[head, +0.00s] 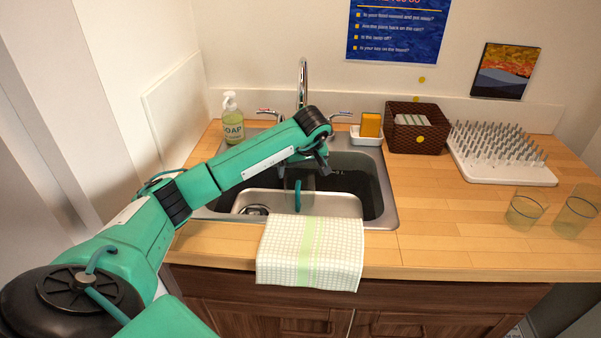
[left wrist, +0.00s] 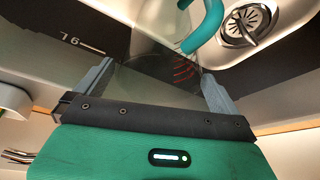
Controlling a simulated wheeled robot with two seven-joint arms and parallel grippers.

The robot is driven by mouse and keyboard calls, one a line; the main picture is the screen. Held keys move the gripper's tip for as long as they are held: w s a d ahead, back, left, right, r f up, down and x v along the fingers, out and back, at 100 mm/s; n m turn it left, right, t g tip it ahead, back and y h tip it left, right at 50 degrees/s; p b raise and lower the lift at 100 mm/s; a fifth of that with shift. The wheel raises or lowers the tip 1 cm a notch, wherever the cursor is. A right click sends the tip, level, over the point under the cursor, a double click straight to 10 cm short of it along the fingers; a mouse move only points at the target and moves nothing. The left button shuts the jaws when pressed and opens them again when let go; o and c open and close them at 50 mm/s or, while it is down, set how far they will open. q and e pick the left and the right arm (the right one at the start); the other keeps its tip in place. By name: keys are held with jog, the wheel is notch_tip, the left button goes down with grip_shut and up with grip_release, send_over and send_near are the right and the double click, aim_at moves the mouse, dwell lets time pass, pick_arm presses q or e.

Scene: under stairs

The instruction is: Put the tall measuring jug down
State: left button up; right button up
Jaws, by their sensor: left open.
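The tall measuring jug is clear, with a teal handle (head: 298,194), and is in the sink (head: 392,205), below my left gripper (head: 324,168). Its see-through body is hard to make out in the head view. In the left wrist view the jug's clear wall with red marks (left wrist: 184,72) shows between the two fingers of my left gripper (left wrist: 155,80), with the teal handle beyond. The fingers are apart, one on each side of the jug; I cannot tell whether they touch it. The jug's base is hard to see. My right gripper is not in view.
A checked towel (head: 310,255) hangs over the front edge. The tap (head: 302,85) and soap bottle (head: 232,120) stand behind the sink. A sponge (head: 370,124), basket (head: 417,138), drying rack (head: 500,155) and two glasses (head: 524,212) are right. The counter front right (head: 440,245) is clear.

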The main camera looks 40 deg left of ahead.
pick_arm(q)
jog(key=v, duration=0.8)
jog(key=shift+r, duration=0.2)
jog(key=shift+s+d+r, duration=0.1)
jog(key=shift+d+r, duration=0.1)
jog(key=shift+r, duration=0.3)
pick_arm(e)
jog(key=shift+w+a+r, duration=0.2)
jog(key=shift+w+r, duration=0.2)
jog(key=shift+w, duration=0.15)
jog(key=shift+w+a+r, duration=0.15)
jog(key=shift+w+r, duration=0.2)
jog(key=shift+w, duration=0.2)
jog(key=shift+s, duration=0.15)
